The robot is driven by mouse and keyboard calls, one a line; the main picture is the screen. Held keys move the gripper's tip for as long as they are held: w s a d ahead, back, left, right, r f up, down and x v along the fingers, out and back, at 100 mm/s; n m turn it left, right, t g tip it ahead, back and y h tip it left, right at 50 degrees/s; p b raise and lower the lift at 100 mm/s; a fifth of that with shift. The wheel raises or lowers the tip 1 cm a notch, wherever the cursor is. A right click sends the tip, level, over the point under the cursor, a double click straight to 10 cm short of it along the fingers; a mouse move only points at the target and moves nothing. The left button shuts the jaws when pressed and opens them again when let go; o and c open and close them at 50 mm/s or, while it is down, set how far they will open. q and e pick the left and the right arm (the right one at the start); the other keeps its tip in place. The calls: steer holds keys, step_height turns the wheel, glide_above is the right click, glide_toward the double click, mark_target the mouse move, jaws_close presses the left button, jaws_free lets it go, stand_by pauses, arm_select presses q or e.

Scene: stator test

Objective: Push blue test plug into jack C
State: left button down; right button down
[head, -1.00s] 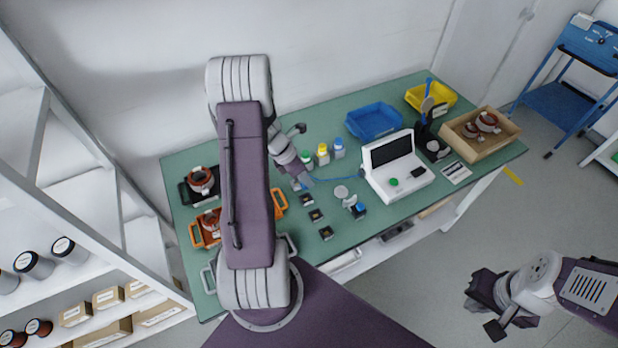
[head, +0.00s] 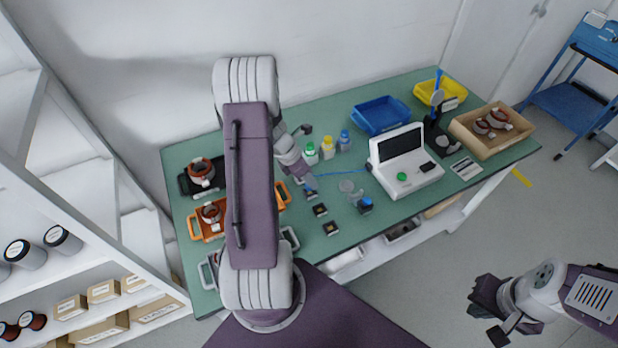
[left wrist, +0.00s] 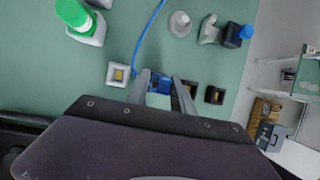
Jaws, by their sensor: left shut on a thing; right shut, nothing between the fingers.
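The blue test plug (left wrist: 160,84) is between the fingers of my left gripper (left wrist: 162,86), which is shut on it. In the head view, the plug (head: 312,184) shows beside my left gripper (head: 306,182), low over the row of small dark jacks. A blue cable (left wrist: 148,32) runs up from the plug to the white tester (head: 405,168). Jacks show left (left wrist: 118,74) and right (left wrist: 214,95) of the fingers in the wrist view. The jack under the plug is hidden, and the jack letters are not legible. My right gripper (head: 488,316) is shut and empty, off the table.
A green-capped bottle (head: 311,155) and two others stand behind the jacks. A small blue-topped item (head: 365,205) stands to their right. Orange (head: 207,232) and black trays with copper stators are left. Blue (head: 381,116) and yellow bins and a wooden tray are at the back right.

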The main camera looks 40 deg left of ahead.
arm_select(q)
steer(key=shift+f+b, duration=0.6)
steer(key=shift+f, duration=0.45)
stand_by(0.6)
steer(key=c, duration=1)
jaws_free()
steer(key=p+v, duration=0.1)
steer(key=v, duration=0.8)
steer(key=shift+p, duration=0.35)
steer(key=shift+a, duration=0.1)
